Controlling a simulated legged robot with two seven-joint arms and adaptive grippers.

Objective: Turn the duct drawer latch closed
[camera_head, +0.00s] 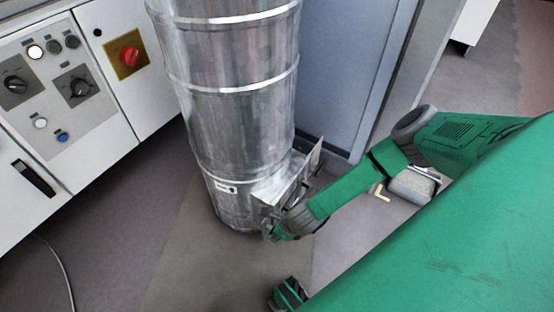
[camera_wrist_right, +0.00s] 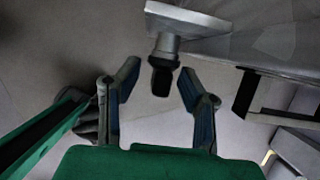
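The silver duct (camera_head: 235,100) stands on the floor, with a metal drawer box (camera_head: 268,192) low on its right side. In the wrist view, the latch (camera_wrist_right: 164,72) is a short stem with a dark tip, below a pale metal plate (camera_wrist_right: 190,17). My right gripper (camera_head: 273,235) is at the drawer box, its fingers partly hidden in the head view. In the wrist view it is open, one finger on each side of the latch, with gaps visible. A green and dark part of mine (camera_head: 288,294) shows at the bottom; I cannot tell whether it is my left gripper.
A control cabinet (camera_head: 60,150) with knobs and a red switch (camera_head: 129,56) stands at the left. A blue-grey panel (camera_head: 335,75) is behind the duct. A black handle (camera_wrist_right: 247,94) shows right of the gripper in the wrist view. The floor left of the duct is clear except for a cable (camera_head: 62,272).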

